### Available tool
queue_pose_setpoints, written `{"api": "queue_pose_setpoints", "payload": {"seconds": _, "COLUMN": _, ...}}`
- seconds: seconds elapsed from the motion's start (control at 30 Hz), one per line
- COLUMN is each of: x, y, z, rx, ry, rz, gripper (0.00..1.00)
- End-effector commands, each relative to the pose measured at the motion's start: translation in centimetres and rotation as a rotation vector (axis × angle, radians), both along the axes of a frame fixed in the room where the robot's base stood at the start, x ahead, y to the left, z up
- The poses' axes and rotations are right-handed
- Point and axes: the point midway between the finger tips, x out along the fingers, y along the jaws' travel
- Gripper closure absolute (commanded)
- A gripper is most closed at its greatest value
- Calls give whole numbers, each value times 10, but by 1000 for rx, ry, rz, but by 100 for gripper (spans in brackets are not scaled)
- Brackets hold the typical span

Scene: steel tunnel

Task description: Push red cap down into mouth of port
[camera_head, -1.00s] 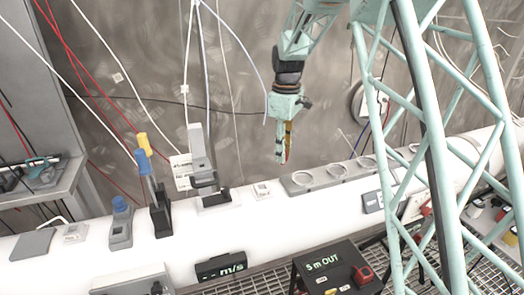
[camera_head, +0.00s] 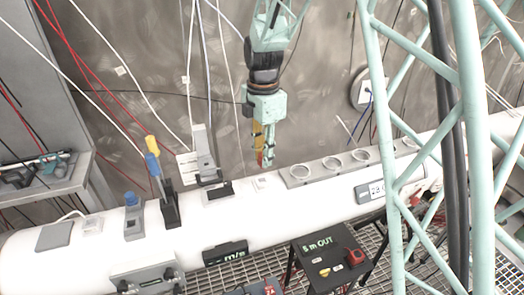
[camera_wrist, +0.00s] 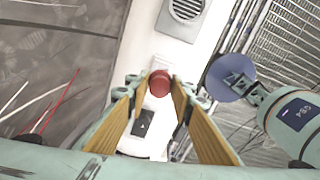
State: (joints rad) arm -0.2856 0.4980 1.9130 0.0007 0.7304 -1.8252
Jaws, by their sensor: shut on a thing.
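My gripper (camera_head: 262,158) is pointed down above the white pipe. In the wrist view its two yellow-brown fingers (camera_wrist: 160,90) are closed on the sides of the red cap (camera_wrist: 160,83). In the head view the cap shows as a small red patch (camera_head: 260,163) at the fingertips. It hangs above a small white block (camera_head: 262,183) on the pipe, with a gap below it. I cannot tell for certain which fitting is the port; no open mouth shows under the cap, and the cap hides what lies directly beneath it in the wrist view.
A grey strip with several round rings (camera_head: 333,163) lies to the right on the pipe (camera_head: 60,265). Left are a grey upright bracket (camera_head: 206,158), blue and yellow handles (camera_head: 152,155) and a blue-topped fitting (camera_head: 133,215). A black box marked "5 m OUT" (camera_head: 325,262) stands in front.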

Motion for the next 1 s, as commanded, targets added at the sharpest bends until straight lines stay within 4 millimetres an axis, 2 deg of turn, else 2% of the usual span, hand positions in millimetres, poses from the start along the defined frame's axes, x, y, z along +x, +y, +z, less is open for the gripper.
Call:
{"api": "queue_pose_setpoints", "payload": {"seconds": 0.2, "x": -7, "y": 3, "z": 4, "rx": 1, "ry": -2, "rz": 50, "gripper": 87}}
{"api": "queue_pose_setpoints", "payload": {"seconds": 1.0, "x": -7, "y": 3, "z": -3, "rx": 1, "ry": -1, "rz": 49, "gripper": 87}}
